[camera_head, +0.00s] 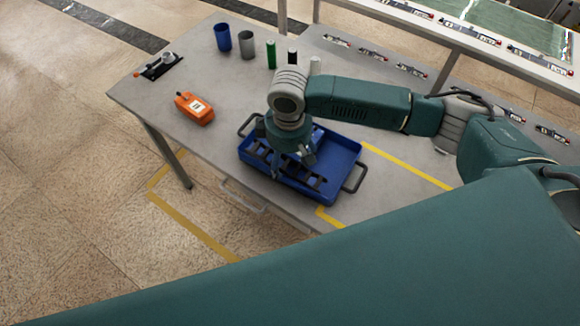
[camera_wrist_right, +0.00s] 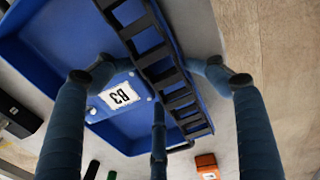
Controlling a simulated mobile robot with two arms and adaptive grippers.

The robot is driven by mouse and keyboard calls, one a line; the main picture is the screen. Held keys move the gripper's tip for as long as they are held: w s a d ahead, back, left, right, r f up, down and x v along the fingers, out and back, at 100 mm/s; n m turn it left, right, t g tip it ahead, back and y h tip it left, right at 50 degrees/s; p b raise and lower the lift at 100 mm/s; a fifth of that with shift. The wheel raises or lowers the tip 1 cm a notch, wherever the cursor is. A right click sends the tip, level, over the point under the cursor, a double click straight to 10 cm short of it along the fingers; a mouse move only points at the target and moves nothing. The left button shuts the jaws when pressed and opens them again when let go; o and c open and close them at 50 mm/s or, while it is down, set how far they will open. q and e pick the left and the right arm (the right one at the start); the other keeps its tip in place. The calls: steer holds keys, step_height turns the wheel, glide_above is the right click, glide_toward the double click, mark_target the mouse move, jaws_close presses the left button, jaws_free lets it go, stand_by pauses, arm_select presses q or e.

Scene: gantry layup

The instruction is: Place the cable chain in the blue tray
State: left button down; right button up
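The blue tray (camera_head: 340,150) sits on the grey table, with dark handles at its ends. It also fills much of the right wrist view (camera_wrist_right: 50,50), with a white B3 label inside. The black ladder-like cable chain (camera_head: 316,183) lies along the tray's near side, within its outline; its middle is partly hidden by my right gripper. It also shows in the right wrist view (camera_wrist_right: 151,57). My right gripper (camera_head: 296,155) points down over the tray. In the wrist view its fingers (camera_wrist_right: 158,80) are spread wide, with the chain passing between them. My left gripper is not in view.
An orange device (camera_head: 194,108) lies left of the tray. A blue cup (camera_head: 222,38), a grey cup (camera_head: 247,45) and a green bottle (camera_head: 271,54) stand behind. A small tool on a black pad (camera_head: 160,66) lies at the far left corner. Yellow tape (camera_head: 405,166) marks the right.

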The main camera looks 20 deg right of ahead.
mark_target(287, 167)
step_height(287, 167, down, 4)
steer(key=shift+w+r+g, duration=0.1)
steer(key=shift+r+g, duration=0.1)
steer(key=shift+g, duration=0.2)
steer(key=shift+w+r, duration=0.1)
steer(key=shift+r, duration=0.05)
steer(key=shift+s+r, duration=0.3)
steer(key=shift+s, duration=0.05)
steer(key=shift+w+r, duration=0.1)
steer(key=shift+w, duration=0.1)
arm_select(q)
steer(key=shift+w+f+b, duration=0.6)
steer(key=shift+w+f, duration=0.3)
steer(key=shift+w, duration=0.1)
arm_select(e)
step_height(287, 167, up, 12)
steer(key=shift+f, duration=0.1)
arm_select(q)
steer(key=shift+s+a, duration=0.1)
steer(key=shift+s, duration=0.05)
arm_select(e)
steer(key=shift+s, duration=0.1)
